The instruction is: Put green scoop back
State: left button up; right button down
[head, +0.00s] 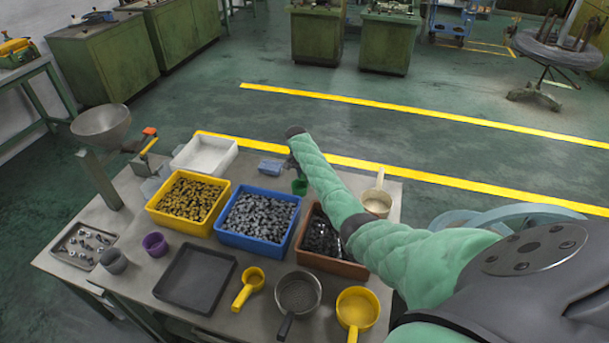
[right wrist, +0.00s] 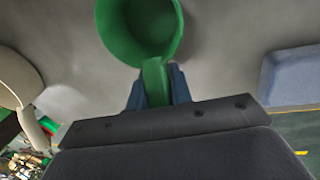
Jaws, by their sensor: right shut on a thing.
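The green scoop (head: 300,187) is at the far side of the table, behind the blue bin and partly hidden by my right arm. In the right wrist view its round cup (right wrist: 150,30) faces the camera above the grey table top. My right gripper (head: 294,166) is shut on the scoop's handle; its two dark blue fingers (right wrist: 157,90) sit on either side of the handle. I cannot tell whether the scoop touches the table. My left gripper is not in view.
Bins of yellow parts (head: 188,202), grey parts (head: 257,219) and dark parts (head: 322,240) stand on the table (head: 140,285).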

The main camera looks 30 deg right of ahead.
jog(key=shift+f, duration=0.15)
jog(key=c, duration=1.3)
grip_release()
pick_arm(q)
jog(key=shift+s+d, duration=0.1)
pick_arm(e)
jog(key=shift+o, duration=0.2)
jog(key=shift+w+r+b, duration=0.1)
jog(key=shift+r+b, duration=0.2)
jog(key=shift+r, duration=0.1)
jog(key=r, duration=0.1)
jog(key=r+b, duration=0.1)
jog(key=shift+w+a+r, duration=0.2)
jog(key=shift+r, duration=0.15)
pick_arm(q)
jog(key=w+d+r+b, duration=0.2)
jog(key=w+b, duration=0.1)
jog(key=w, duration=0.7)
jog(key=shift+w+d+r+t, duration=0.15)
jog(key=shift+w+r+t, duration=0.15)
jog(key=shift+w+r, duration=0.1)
pick_arm(e)
notch_tip(320, 180, up, 8)
jog(key=w, duration=0.1)
jog(key=shift+a+r, duration=0.2)
jog(key=shift+a, duration=0.15)
